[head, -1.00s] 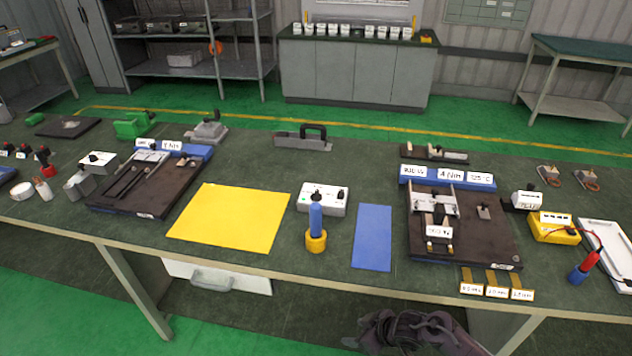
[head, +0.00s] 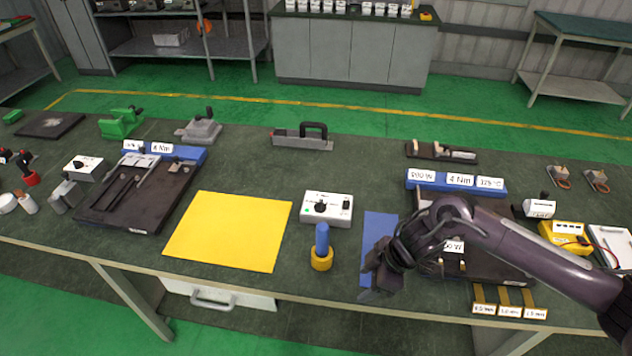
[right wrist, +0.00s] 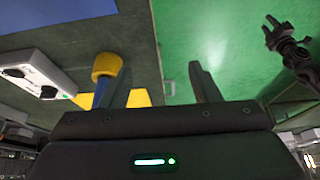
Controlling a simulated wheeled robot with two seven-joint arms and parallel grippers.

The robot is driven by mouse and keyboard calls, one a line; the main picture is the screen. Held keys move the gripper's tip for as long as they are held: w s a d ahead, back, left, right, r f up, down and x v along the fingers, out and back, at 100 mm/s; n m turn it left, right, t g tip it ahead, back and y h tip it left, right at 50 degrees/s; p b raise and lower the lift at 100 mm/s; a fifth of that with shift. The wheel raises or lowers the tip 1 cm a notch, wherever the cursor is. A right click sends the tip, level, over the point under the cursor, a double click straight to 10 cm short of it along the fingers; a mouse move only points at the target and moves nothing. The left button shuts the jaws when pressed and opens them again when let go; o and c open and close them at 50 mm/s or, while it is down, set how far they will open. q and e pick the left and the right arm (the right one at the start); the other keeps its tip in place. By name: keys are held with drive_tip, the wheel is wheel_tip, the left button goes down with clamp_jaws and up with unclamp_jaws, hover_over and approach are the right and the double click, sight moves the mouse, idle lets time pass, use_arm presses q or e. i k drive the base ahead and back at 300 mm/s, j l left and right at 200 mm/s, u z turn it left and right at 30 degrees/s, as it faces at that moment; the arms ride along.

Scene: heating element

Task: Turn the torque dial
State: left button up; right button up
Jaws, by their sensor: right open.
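The white control box (head: 327,208) stands on the bench right of the yellow mat, with a black dial (head: 320,206) on its top. The box also shows at the left edge of the right wrist view (right wrist: 38,72) with two black knobs. I cannot tell which knob is the torque one. My right gripper (head: 371,281) is open and empty, in front of and to the right of the box, by the blue mat. Its two spread fingers show in the right wrist view (right wrist: 158,88). My left gripper (right wrist: 268,31) shows small over the green floor there, its fingers apart.
The yellow mat (head: 228,232) and blue mat (head: 379,228) lie flat. My right arm covers part of the right fixture (head: 500,262).

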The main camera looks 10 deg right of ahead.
sight(320, 207)
drive_tip(key=i+j, duration=0.1)
drive_tip(key=i, duration=0.45)
drive_tip(key=i+j, duration=0.1)
drive_tip(key=i, duration=0.4)
